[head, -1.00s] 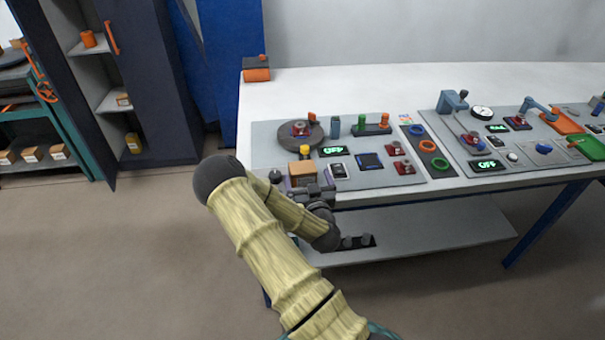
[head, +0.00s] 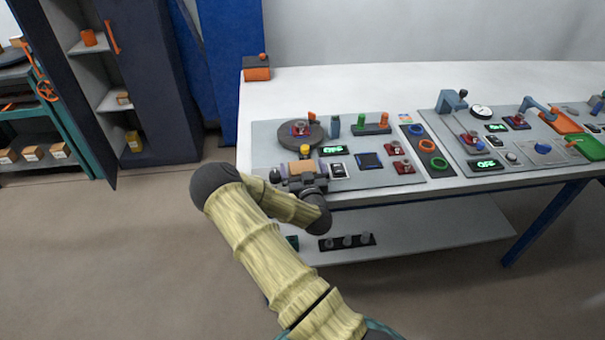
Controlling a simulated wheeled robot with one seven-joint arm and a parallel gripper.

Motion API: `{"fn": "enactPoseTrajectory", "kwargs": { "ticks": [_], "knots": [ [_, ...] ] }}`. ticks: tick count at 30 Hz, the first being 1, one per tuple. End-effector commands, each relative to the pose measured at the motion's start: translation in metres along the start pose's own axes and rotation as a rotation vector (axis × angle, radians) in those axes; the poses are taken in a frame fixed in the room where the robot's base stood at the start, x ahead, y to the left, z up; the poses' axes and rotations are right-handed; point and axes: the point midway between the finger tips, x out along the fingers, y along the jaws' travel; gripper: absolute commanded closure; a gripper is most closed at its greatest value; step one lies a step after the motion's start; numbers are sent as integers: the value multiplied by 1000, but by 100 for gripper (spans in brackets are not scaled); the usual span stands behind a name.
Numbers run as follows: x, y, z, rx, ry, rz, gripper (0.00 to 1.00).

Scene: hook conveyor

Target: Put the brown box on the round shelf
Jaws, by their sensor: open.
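The brown box (head: 302,166) sits at the front left of the grey panel on the table, on or beside a purplish-grey block. My gripper (head: 303,176) is open and right at the box, on its near side. The gripper hides the box's lower part, and I cannot tell whether the fingers touch it. A round dark grey disc (head: 285,134), which looks like the round shelf, lies just behind the box at the panel's back left. A small red and blue piece stands on the disc.
A yellow-topped knob (head: 305,149) and a green-lit display (head: 334,149) stand close to the box. Switches and coloured rings (head: 426,146) fill the panel to the right. An orange and black box (head: 256,68) is at the table's far left corner.

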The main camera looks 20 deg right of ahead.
Motion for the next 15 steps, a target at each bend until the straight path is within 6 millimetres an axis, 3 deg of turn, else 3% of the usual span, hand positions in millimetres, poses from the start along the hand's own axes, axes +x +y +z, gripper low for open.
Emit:
{"fn": "enactPoseTrajectory", "kwargs": {
  "ticks": [4, 12, 15],
  "knots": [
    [0, 0, 0, 0, 0, 0, 4],
    [0, 0, 0, 0, 0, 0, 54],
    [0, 0, -1, 0, 1, 0, 58]
  ]
}}
